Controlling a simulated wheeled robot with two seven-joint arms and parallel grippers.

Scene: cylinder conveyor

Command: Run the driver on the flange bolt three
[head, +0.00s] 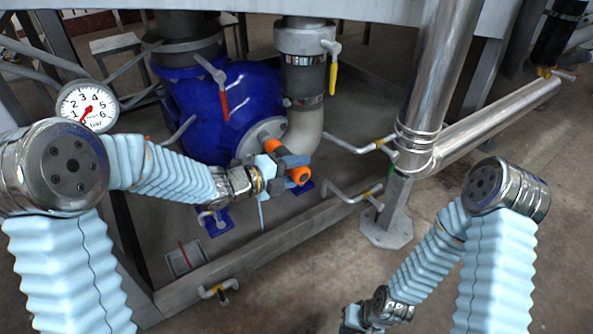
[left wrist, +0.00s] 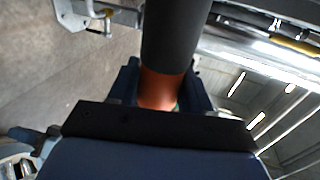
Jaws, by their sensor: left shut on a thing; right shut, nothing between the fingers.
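My left gripper (head: 287,161) is shut on the driver (head: 299,176), an orange and dark tool, in front of the blue pump (head: 240,95). In the left wrist view the driver (left wrist: 165,85) shows as a dark cylinder with an orange band between the fingers. The grey flange (head: 258,136) on the pump is just behind and left of the driver. Its bolts are too small or hidden to tell apart, and I cannot tell whether the driver touches one. My right gripper (head: 352,322) is low at the bottom edge, partly cut off, shut and empty.
A pale elbow pipe (head: 306,130) rises beside the flange. Valves with a red handle (head: 224,104) and a yellow handle (head: 333,78) hang above. A shiny pipe (head: 435,80) stands at right. A pressure gauge (head: 88,106) is at left. Floor at lower right is clear.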

